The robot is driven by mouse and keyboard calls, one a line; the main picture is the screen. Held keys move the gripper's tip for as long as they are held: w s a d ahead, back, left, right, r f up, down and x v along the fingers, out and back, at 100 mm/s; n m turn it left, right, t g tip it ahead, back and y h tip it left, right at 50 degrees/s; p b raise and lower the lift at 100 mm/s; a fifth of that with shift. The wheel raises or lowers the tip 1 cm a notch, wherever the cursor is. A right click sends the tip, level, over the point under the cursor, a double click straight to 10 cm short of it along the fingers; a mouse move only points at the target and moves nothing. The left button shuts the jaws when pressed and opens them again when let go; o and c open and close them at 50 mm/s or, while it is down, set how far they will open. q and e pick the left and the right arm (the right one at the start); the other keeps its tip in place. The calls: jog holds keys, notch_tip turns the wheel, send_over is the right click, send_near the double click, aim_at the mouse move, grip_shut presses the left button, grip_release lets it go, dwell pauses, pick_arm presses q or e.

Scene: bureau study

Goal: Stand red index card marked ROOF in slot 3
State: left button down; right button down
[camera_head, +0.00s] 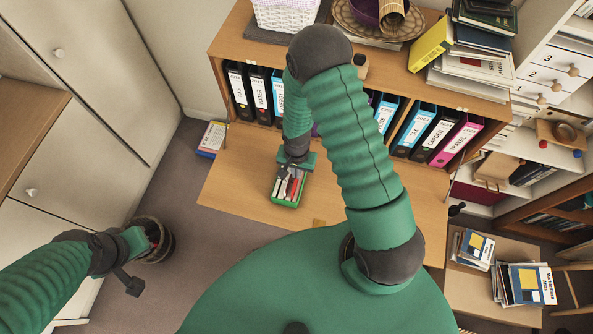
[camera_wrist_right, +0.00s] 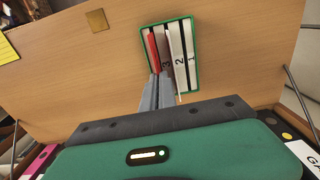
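The slotted card box (camera_head: 275,202) has a green rim and stands on the wooden desk leaf. In the head view my right gripper (camera_head: 294,166) partly covers the box. My left gripper (camera_head: 132,270) hangs at lower left, fingers unclear.
Labelled binders (camera_head: 440,135) line the bureau shelf behind the desk leaf (camera_head: 235,185). A wicker waste basket (camera_head: 160,243) stands on the floor by my left gripper. Book piles (camera_head: 525,285) lie at lower right.

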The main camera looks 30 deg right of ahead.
jog(key=shift+f+b, duration=0.95)
jog(key=shift+f, duration=0.3)
dwell(0.5)
jog(key=c, duration=1.7)
grip_release()
jog(key=o, duration=0.6)
jog(key=shift+c, duration=0.2)
jog(key=shift+r+p, duration=3.3)
jog(key=shift+r, duration=0.75)
